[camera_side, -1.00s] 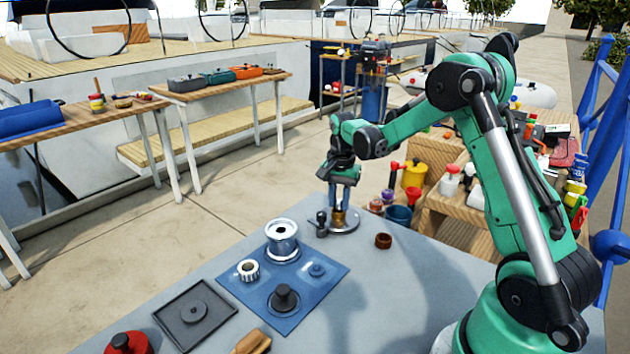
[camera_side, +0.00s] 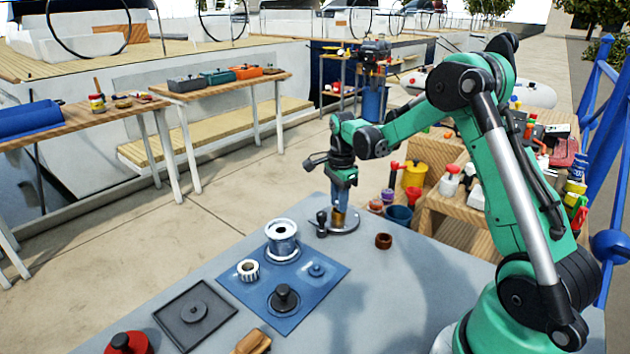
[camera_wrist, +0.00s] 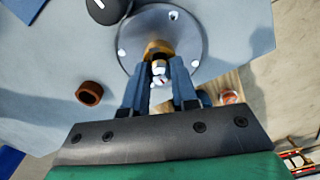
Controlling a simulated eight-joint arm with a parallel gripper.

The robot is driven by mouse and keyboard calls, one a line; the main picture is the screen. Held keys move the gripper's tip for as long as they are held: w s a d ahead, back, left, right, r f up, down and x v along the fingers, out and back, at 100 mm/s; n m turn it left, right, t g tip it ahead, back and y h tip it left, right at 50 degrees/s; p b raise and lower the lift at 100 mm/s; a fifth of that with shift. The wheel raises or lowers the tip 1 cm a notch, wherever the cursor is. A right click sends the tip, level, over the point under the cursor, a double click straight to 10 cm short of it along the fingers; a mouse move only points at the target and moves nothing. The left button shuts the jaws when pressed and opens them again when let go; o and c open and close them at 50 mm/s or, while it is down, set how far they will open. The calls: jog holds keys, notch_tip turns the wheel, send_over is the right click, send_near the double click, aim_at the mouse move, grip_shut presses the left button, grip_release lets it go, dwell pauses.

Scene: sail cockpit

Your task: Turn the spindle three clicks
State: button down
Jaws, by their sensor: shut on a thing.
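The spindle (camera_wrist: 160,68) stands upright on a round grey metal base plate (camera_side: 347,226) near the far edge of the grey table. It has a brass-coloured body and a pale metal top in the wrist view. My gripper (camera_side: 339,206) points straight down over it. In the wrist view my gripper (camera_wrist: 163,75) has its two blue fingers on either side of the spindle's top, shut on it. The lower brass part shows below the fingertips. A black-knobbed post (camera_side: 321,224) stands at the left of the base plate.
A brown ring (camera_side: 383,241) lies right of the base. A blue mat (camera_side: 245,300) holds a silver drum (camera_side: 282,238), a white ribbed ring (camera_side: 248,270) and a black knobbed part (camera_side: 284,299). A black tray (camera_side: 170,315) lies farther left. Crates with bottles stand behind on the right.

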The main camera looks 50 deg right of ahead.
jog(key=shift+m, duration=1.7)
jog(key=c, duration=1)
grip_release()
jog(key=shift+r, duration=0.1)
jog(key=shift+r, duration=3.4)
